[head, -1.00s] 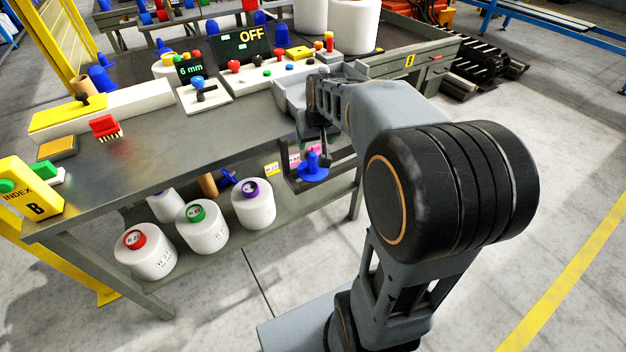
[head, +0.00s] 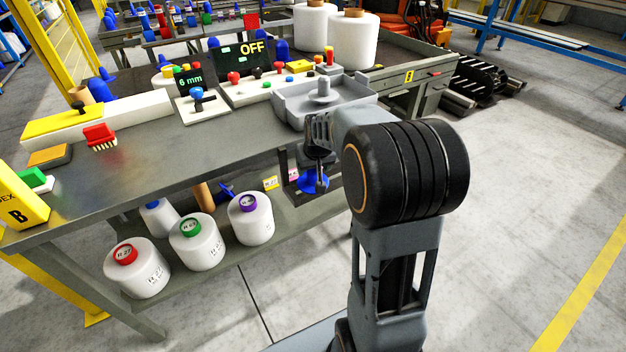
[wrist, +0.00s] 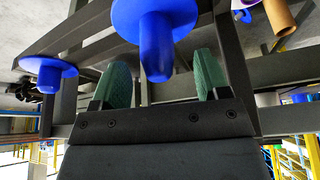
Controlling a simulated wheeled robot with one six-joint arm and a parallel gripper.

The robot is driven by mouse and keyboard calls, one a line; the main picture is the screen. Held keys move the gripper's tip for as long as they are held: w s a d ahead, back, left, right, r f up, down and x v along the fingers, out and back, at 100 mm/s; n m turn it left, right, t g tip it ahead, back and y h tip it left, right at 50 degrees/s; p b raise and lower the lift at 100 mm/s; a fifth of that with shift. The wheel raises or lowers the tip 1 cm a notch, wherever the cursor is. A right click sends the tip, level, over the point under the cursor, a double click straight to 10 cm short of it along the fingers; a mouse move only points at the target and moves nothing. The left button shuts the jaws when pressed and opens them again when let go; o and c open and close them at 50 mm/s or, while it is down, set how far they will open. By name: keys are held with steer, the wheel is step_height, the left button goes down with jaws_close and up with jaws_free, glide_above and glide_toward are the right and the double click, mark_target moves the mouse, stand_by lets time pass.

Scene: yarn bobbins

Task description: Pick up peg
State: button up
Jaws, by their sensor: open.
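A blue peg (head: 312,181) with a wide round flange sits at a dark bracket on the table's right end. In the wrist view the blue peg (wrist: 157,45) hangs at the top centre, its rounded stem pointing down in the picture. A second blue peg (wrist: 48,72) shows at the left there. My gripper (wrist: 163,75) is open, its green fingers on either side of the near peg's stem with gaps visible. I cannot tell their depth relative to the stem. In the head view my gripper (head: 318,150) is just above the peg and partly hides it.
The grey table (head: 150,160) carries a grey tray (head: 345,100), a control panel (head: 270,85) and a red brush (head: 100,137). White bobbins (head: 250,225) stand on the lower shelf. The floor at right is clear.

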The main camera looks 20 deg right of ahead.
steer(key=b+x, duration=0.1)
steer(key=x, duration=0.3)
steer(key=shift+d+r, duration=0.1)
steer(key=shift+d, duration=0.05)
steer(key=c, duration=1.1)
steer(key=shift+r, duration=0.15)
steer(key=shift+c, duration=0.2)
steer(key=shift+r, duration=0.65)
step_height(320, 180, up, 3)
steer(key=shift+d+f+p, duration=0.2)
steer(key=shift+f+p, duration=0.05)
steer(key=shift+p, duration=0.45)
steer(key=s+d+r+p, duration=0.2)
steer(key=d+r+p, duration=0.2)
steer(key=d+r, duration=0.5)
steer(key=d, duration=0.4)
steer(key=shift+d+p, duration=0.25)
steer(key=shift+p, duration=0.15)
